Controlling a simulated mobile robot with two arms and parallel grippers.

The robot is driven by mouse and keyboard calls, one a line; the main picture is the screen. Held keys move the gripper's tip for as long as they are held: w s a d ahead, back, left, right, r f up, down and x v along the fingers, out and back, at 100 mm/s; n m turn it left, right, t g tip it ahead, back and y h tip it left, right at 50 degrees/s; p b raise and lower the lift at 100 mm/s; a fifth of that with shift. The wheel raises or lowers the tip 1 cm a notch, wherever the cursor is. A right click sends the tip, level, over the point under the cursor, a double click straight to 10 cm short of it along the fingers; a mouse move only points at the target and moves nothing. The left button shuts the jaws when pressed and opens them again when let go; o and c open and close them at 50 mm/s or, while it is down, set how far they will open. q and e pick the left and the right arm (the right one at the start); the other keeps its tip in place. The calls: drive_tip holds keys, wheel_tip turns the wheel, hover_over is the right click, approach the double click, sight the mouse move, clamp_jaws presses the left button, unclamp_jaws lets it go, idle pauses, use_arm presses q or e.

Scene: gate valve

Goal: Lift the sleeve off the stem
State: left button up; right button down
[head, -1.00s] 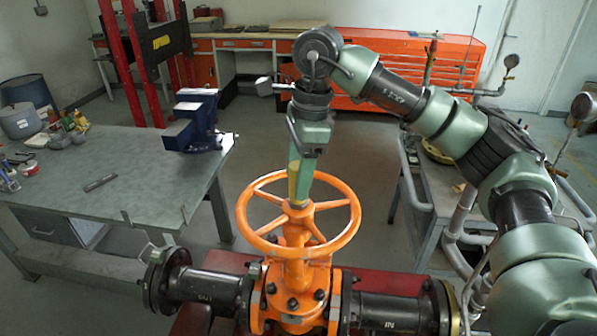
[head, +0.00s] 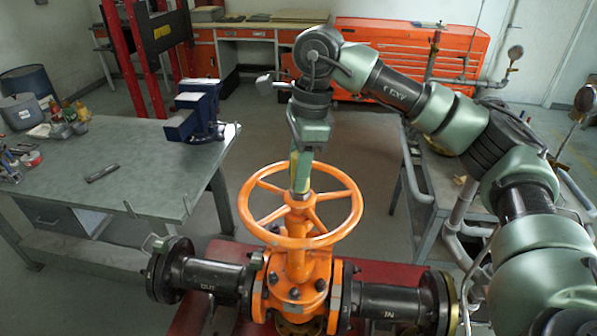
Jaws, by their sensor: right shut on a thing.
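The orange gate valve (head: 293,268) stands upright in the lower middle of the head view. Its handwheel (head: 245,207) lies level around the central stem. My right gripper (head: 301,176) comes down from above, pointing at the handwheel's hub, and is shut on the sleeve (head: 293,168). Only a narrow yellowish strip of the sleeve shows beside the green finger. The fingers hide the rest of it and most of the stem, so I cannot tell whether the sleeve is clear of the stem. My left gripper is out of view.
Black flanged pipes (head: 205,283) run left and right from the valve, above a red base (head: 190,322). A grey workbench (head: 130,175) with a blue vise (head: 200,112) stands at left. A grey cart with pipework (head: 455,215) is at right. Open floor lies behind the valve.

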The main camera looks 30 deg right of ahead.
wheel_tip(320, 180, up, 9)
drive_tip(key=shift+r+b, duration=0.1)
drive_tip(key=shift+b, duration=0.9)
wheel_tip(320, 180, up, 10)
drive_tip(key=p, duration=0.2)
drive_tip(key=shift+r, duration=0.25)
